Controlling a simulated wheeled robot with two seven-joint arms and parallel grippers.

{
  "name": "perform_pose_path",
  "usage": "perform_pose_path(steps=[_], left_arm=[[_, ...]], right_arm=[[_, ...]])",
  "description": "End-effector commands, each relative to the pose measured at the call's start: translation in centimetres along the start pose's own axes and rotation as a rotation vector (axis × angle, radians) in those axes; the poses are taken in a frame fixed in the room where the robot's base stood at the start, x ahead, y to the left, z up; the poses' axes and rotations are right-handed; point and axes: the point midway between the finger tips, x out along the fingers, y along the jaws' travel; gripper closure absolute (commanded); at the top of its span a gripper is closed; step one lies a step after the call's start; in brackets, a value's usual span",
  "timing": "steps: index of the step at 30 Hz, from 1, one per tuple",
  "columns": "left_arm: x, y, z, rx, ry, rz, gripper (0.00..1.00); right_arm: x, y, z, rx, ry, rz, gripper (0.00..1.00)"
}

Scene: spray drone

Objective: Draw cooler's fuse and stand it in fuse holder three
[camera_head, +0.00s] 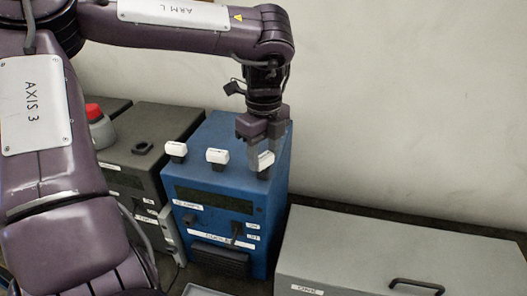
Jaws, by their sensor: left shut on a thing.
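A blue box (223,177) stands against the wall, with labels on its front too small to read surely. Three white-topped fuses show at its top: a left one (176,149), a middle one (217,156) and a right one (265,161). My left gripper (265,148) points down over the box's right part and is shut on the right fuse. The fingers partly cover that fuse, and I cannot tell how deep it sits. My right gripper is out of view. I cannot make out which place is holder three.
A dark grey box (166,122) stands left of the blue one, with a red-topped part (95,114) beyond. A low grey case (400,245) with a black handle and a label like "ONE" lies at right. A pale tray edge (205,290) shows at the bottom.

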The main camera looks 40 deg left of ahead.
Motion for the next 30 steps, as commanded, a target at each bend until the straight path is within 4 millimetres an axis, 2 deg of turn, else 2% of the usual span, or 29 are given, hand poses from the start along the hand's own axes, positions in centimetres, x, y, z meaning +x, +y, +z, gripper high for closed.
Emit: perform_pose_path(steps=[9, 10, 15, 25, 30], left_arm=[[0.9, 0.0, 0.0, 0.000, 0.000, 0.000, 0.92], [0.8, 0.0, 0.0, 0.000, 0.000, 0.000, 0.53], [0.8, 0.0, 0.0, 0.000, 0.000, 0.000, 0.31], [0.5, -0.1, 0.0, 0.000, -0.001, -0.002, 0.30], [-1.7, -0.1, 0.0, -0.001, -0.003, -0.006, 0.30]], right_arm=[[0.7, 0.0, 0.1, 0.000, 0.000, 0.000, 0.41], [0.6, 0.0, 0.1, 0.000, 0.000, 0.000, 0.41], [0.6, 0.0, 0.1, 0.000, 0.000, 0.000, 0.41], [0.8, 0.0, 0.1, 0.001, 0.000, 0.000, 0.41], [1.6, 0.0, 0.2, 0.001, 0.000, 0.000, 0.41]])
